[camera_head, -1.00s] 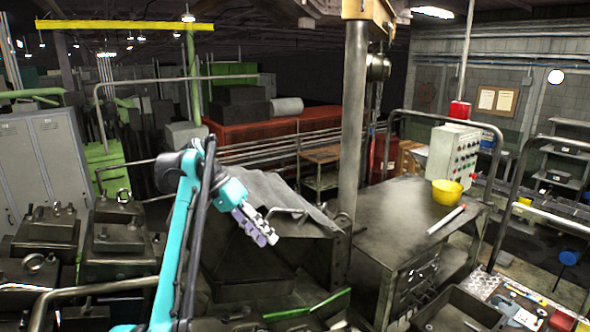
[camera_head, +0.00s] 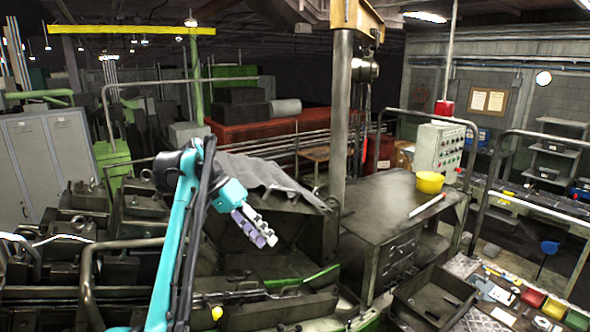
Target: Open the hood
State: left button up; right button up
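The hood seems to be the sloped dark metal cover (camera_head: 290,215) on the machine in the middle, below a rippled grey sheet (camera_head: 265,176). It looks down, and no clear gap shows under it. My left gripper (camera_head: 264,237) comes in on the teal arm from the lower left and appears in front of the cover. Its pale fingers point down and right, and nothing shows between them. I cannot tell whether they touch the cover or how far apart they are. The cover's handle cannot be made out now. My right gripper is not in view.
A grey post (camera_head: 340,120) stands just right of the cover. Beyond it is a metal table (camera_head: 385,210) with a yellow bowl (camera_head: 430,182). A bent rail (camera_head: 87,285) and machine blocks crowd the lower left. An open metal tray (camera_head: 432,296) is at lower right.

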pick_arm(q)
jog(key=s+a+f+n+t+y, duration=0.2)
jog(key=s+a+f+t, duration=0.1)
jog(key=s+f, duration=0.55)
jog(key=s+a+f+n+t+y, duration=0.2)
jog(key=s+a+f+n+y, duration=0.1)
jog(key=s+f, duration=0.55)
jog(key=s+a+f+n+t+y, duration=0.2)
jog(key=s+a+f+t, duration=0.15)
jog(key=s+f, duration=0.5)
notch_tip(320, 180, down, 41)
jog(key=s+b, duration=0.2)
jog(key=b, duration=4)
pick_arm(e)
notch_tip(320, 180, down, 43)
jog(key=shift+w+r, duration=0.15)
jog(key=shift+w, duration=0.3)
pick_arm(q)
jog(key=shift+a, duration=0.1)
